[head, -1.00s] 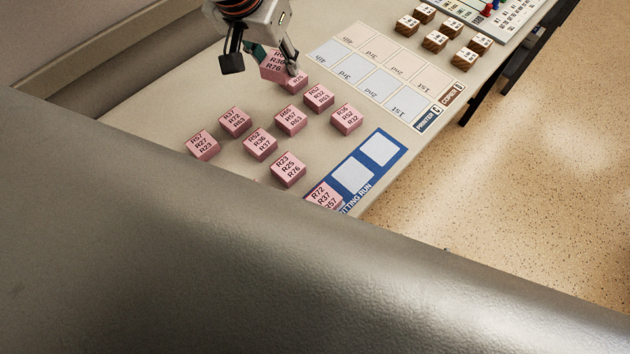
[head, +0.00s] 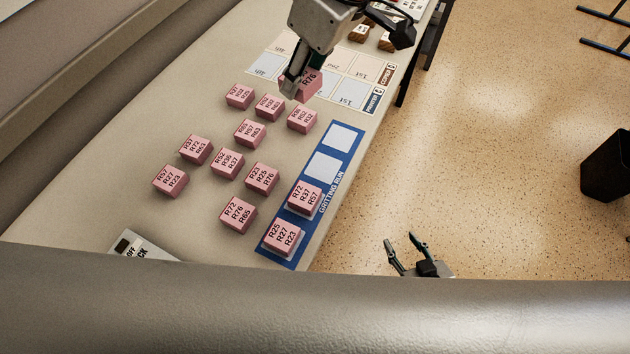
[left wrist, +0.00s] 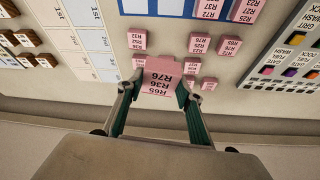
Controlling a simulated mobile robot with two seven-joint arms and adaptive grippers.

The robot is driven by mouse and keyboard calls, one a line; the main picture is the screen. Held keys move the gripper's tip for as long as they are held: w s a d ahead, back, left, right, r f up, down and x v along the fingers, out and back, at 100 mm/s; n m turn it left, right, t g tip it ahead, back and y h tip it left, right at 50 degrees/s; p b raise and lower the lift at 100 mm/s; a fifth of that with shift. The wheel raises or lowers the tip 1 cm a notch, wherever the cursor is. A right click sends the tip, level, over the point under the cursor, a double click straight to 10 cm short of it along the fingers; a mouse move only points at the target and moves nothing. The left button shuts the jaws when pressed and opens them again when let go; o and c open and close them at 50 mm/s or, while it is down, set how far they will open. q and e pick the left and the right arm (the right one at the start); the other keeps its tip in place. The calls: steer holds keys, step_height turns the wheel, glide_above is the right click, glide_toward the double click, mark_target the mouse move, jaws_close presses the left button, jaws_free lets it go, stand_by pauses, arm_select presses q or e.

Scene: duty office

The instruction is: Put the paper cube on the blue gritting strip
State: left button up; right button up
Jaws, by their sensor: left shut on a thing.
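My left gripper (head: 299,88) is shut on a pink paper cube (head: 308,84) and holds it above the table, near the strip's far end. In the left wrist view the held cube (left wrist: 158,77) reads R65, R36, R76 between the fingertips. The blue gritting strip (head: 333,151) lies along the table's right edge. Its two nearer squares carry pink cubes, R25 R27 R23 (head: 284,238) and R72 R37 R57 (head: 304,197). Its two farther squares, third (head: 326,168) and fourth (head: 344,137), are bare. My right gripper (head: 405,240) is open and empty, beyond the table edge over the floor.
Several loose pink cubes (head: 223,162) stand left of the strip. Pale printer and copier strips (head: 352,92) lie beyond it, with brown blocks (head: 358,34) farther back. A white panel (head: 143,246) lies at the near left. A black bin (head: 608,165) stands on the floor.

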arm_select(q)
steer(key=n, duration=0.2)
glide_above(320, 167)
steer(key=d, duration=0.1)
steer(key=shift+g, duration=0.3)
steer(key=f, duration=0.9)
steer(key=f+b, duration=0.1)
steer(key=f, duration=0.9)
steer(key=shift+s+d+f, duration=0.2)
steer(key=shift+f, duration=0.05)
steer(key=shift+f, duration=0.1)
steer(key=o, duration=0.8)
steer(key=shift+f, duration=0.1)
steer(key=o, duration=0.3)
